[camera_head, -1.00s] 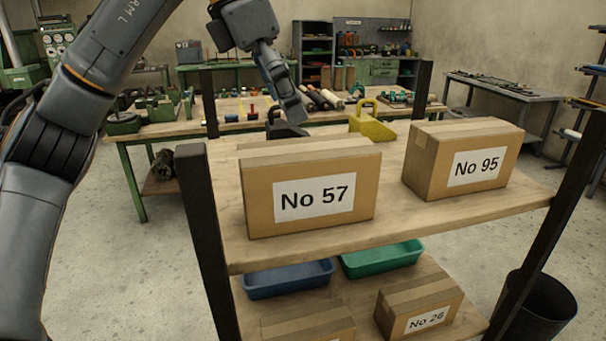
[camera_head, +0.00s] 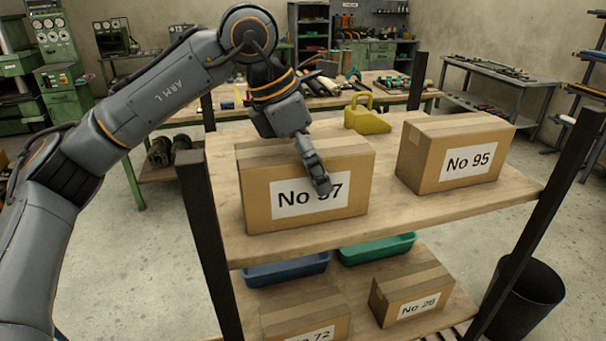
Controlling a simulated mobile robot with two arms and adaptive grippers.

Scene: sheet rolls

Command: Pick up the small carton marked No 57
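The carton marked No 57 (camera_head: 262,207) is a brown taped box standing upright at the left of the upper shelf board (camera_head: 400,215). Its white label faces me. My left gripper (camera_head: 318,180) comes down from above, and its finger overlaps the front of the carton, covering part of the 5 on the label. I cannot tell whether it touches the carton. Only one finger shows clearly, so its opening is unclear. My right gripper is out of view.
The carton marked No 95 (camera_head: 425,165) stands to the right on the same board, with a gap between. A yellow can (camera_head: 368,118) is behind. Below are a blue tray (camera_head: 285,268), a green tray (camera_head: 375,249) and cartons No 72 (camera_head: 300,312) and No 26 (camera_head: 395,290). Dark posts flank the shelf.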

